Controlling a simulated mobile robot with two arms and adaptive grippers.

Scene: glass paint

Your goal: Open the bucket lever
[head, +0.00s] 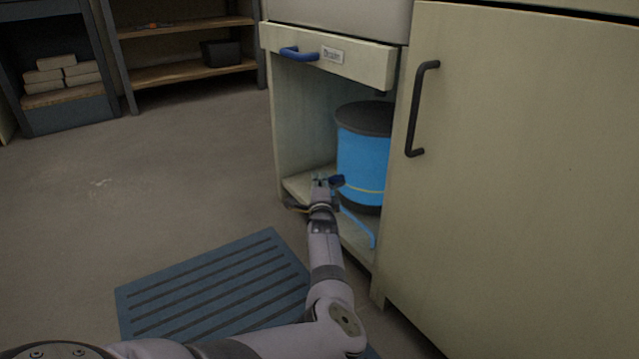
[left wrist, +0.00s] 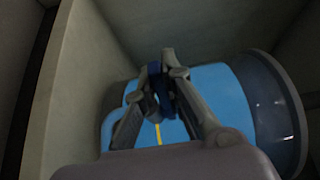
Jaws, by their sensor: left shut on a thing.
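The blue bucket (head: 362,160) with a black lid (head: 364,118) stands upright inside the open cabinet compartment, and its blue side fills much of the left wrist view (left wrist: 226,92). A small dark blue lever (head: 337,181) shows at the bucket's near left side, level with a yellow line around it. My left gripper (head: 323,181) reaches into the compartment's front. In the left wrist view, the gripper's fingers (left wrist: 160,78) are shut on the dark blue lever (left wrist: 155,70), close against the bucket. The fingers partly hide the lever. My right gripper is not in view.
A drawer front (head: 365,62) with a blue handle (head: 299,54) overhangs the compartment. A cabinet door (head: 520,170) with a black handle (head: 418,110) is to the right. A blue slatted mat (head: 215,285) lies on the floor, which is otherwise clear at left.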

